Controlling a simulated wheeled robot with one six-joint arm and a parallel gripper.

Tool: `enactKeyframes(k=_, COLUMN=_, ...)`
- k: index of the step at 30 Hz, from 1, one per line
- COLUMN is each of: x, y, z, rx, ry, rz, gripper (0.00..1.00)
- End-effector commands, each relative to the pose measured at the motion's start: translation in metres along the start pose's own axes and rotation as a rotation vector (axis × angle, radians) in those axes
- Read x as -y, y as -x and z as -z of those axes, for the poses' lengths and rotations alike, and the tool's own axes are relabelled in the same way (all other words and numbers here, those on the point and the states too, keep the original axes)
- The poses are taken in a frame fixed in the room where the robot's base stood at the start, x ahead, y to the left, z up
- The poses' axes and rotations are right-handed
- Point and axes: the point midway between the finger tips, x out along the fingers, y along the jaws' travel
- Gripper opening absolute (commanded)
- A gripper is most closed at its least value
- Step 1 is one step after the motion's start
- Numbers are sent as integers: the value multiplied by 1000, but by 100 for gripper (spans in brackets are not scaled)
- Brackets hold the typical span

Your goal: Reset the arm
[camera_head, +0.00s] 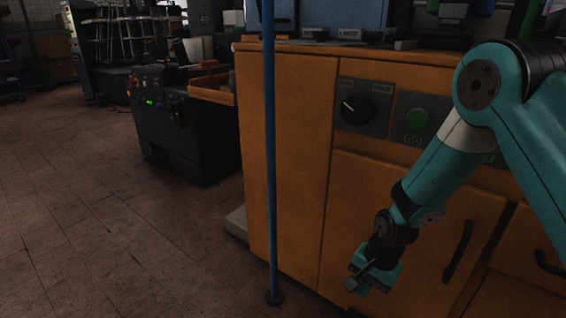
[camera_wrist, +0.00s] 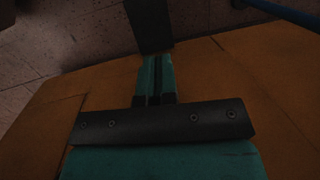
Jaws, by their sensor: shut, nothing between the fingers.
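My teal arm (camera_head: 437,172) reaches down from the right in the head view. My gripper (camera_head: 362,287) hangs low in front of the orange cabinet (camera_head: 285,150), at its lower front. The fingers are together and hold nothing. In the wrist view my gripper (camera_wrist: 155,62) points toward the top of the picture, with its two teal fingers side by side. The orange cabinet front (camera_wrist: 245,75) lies behind it. I cannot tell the exact gap between the fingers and the cabinet.
A thin blue pole (camera_head: 270,150) stands on the floor left of my gripper. A dark machine (camera_head: 180,125) stands at the back left. The tiled floor (camera_head: 110,235) at the left is clear.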

Motion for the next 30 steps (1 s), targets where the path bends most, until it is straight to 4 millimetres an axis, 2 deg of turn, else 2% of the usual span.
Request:
enactKeyframes(k=1, x=9, y=35, z=-10, rx=-1, ry=70, rz=21, gripper=0)
enactKeyframes(k=6, x=18, y=138, z=-63, rx=15, ry=371, rz=80, gripper=0)
enactKeyframes(k=9, x=13, y=192, z=-99, rx=17, ry=562, rz=110, gripper=0)
enactKeyframes(k=12, x=1, y=236, z=-135, rx=15, ry=743, rz=135, gripper=0)
enactKeyframes(k=15, x=-13, y=266, z=-164, rx=8, ry=898, rz=153, gripper=0)
enactKeyframes(k=18, x=-27, y=288, z=-188, rx=-1, ry=1028, rz=167, gripper=0)
enactKeyframes(k=24, x=-55, y=317, z=-228, rx=-20, ry=1246, rz=183, gripper=0)
enactKeyframes(k=26, x=-62, y=326, z=-238, rx=-25, ry=1303, rz=185, gripper=0)
enactKeyframes(k=27, x=-57, y=340, z=-238, rx=-20, ry=1293, rz=183, gripper=0)
enactKeyframes(k=30, x=-54, y=361, z=-241, rx=-19, ry=1289, rz=183, gripper=0)
